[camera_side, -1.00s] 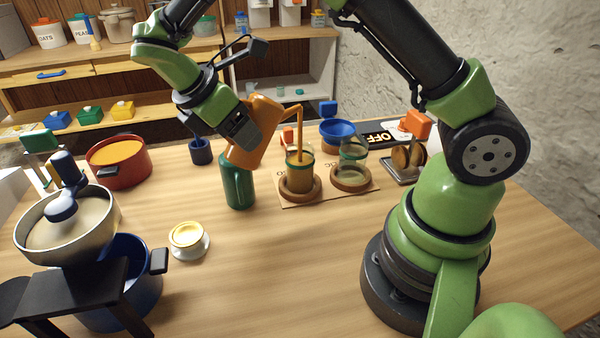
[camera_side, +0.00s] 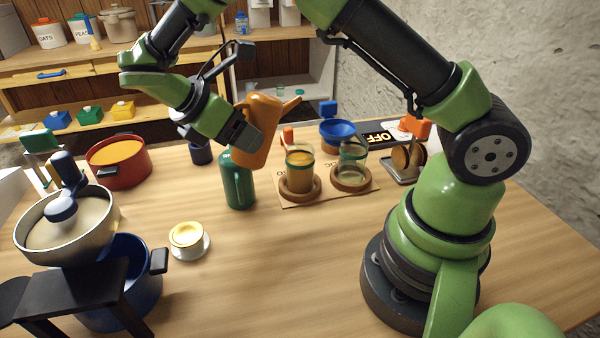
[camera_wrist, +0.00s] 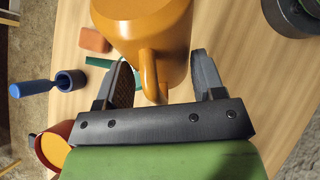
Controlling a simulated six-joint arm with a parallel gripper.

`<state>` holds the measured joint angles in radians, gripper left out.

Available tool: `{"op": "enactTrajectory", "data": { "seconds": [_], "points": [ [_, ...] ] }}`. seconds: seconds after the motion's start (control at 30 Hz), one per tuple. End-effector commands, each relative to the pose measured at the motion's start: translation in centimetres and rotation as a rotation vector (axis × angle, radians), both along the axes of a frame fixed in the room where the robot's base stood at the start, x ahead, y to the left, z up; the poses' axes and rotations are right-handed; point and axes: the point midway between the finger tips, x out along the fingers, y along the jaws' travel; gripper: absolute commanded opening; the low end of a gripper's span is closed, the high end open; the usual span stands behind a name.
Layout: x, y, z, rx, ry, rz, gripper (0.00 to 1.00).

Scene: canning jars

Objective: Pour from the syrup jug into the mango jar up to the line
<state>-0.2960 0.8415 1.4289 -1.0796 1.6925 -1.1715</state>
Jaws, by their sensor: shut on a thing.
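The orange syrup jug (camera_side: 256,125) is held up in my gripper (camera_side: 243,137), nearly upright, its spout toward the right. In the wrist view my gripper (camera_wrist: 160,72) is shut on the handle of the jug (camera_wrist: 145,25). Two glass jars with green bands stand on round wooden coasters. The left jar (camera_side: 299,172) holds amber liquid up to about its band; the exact level against the line is too small to tell. The right jar (camera_side: 353,160) looks mostly clear. The labels on the board are too small to read, so I cannot confirm which is the mango jar.
The front middle of the table is clear.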

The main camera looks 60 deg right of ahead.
Motion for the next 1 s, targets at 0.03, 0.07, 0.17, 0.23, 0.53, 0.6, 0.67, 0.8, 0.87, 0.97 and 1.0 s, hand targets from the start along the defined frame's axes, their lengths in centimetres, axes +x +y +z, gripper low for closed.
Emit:
{"op": "enactTrajectory", "data": {
  "seconds": [0.03,0.07,0.17,0.23,0.53,0.6,0.67,0.8,0.87,0.97,1.0],
  "points": [
    [0.0,0.0,0.0,-0.012,0.004,0.001,0.29],
    [0.0,0.0,0.0,-0.015,0.004,0.000,0.29],
    [0.0,0.0,0.0,-0.015,0.003,-0.001,0.29],
    [0.0,0.0,0.0,-0.015,0.003,-0.001,0.29],
    [0.0,-0.2,-0.2,-0.059,0.020,-0.001,0.29],
    [-0.1,-0.3,-0.5,-0.101,0.040,-0.001,0.29],
    [-0.2,-0.5,-0.8,-0.158,0.061,0.000,0.29],
    [-0.3,-0.8,-1.1,-0.233,0.089,0.000,0.29],
    [-0.3,-0.8,-1.1,-0.235,0.088,-0.001,0.29],
    [-0.3,-0.8,-1.1,-0.234,0.088,-0.001,0.29],
    [-0.3,-0.8,-1.1,-0.236,0.089,-0.001,0.29]
  ]
}}
